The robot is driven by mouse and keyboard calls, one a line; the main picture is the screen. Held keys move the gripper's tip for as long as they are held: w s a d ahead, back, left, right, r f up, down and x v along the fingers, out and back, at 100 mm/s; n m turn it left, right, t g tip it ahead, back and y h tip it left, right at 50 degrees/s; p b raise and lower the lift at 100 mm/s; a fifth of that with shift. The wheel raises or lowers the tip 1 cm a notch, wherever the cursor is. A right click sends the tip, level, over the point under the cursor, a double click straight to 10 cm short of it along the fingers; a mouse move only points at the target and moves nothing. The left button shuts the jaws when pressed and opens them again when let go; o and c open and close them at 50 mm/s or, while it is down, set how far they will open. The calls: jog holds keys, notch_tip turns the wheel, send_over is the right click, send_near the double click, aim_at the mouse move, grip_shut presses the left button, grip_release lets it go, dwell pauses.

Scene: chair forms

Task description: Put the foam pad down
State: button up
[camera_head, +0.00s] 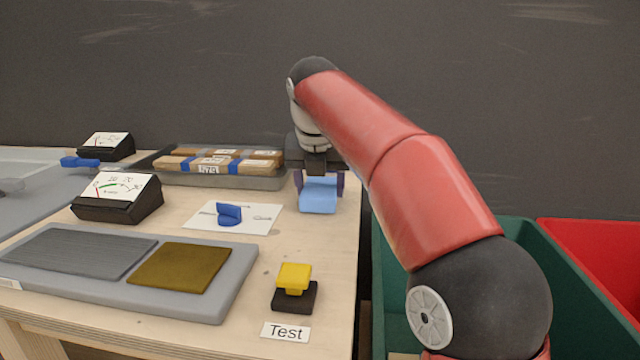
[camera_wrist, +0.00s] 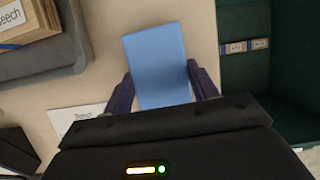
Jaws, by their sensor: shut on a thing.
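A light blue foam pad (camera_head: 318,194) is between the fingers of my gripper (camera_head: 319,184) near the right edge of the wooden table. The pad (camera_wrist: 156,62) also shows in the wrist view, with a dark purple finger of my gripper (camera_wrist: 163,92) on each side of it. My gripper is shut on the pad. The pad is over the wooden tabletop; I cannot tell whether it touches the wood. The pad's far end is partly hidden by the gripper in the head view.
A grey tray of wrapped wooden blocks (camera_head: 220,180) stands left of the pad. A white card with a blue knob (camera_head: 229,214) lies nearer, with a yellow-topped button (camera_head: 294,279) in front. A green bin (camera_head: 520,235) and red bin (camera_head: 600,245) stand right of the table.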

aim_at(319, 193)
jog(key=o, duration=0.9)
jog(key=shift+f, duration=0.1)
jog(key=shift+f, duration=0.1)
jog(key=shift+f+b, duration=0.15)
jog(key=shift+b, duration=0.55)
jog(key=p+v, duration=0.1)
jog(key=v, duration=0.1)
jog(key=p+v, duration=0.1)
jog(key=v, duration=0.2)
jog(key=p+v, duration=0.1)
jog(key=v, duration=0.2)
jog(key=shift+w+r, duration=0.2)
jog(key=shift+r, duration=0.05)
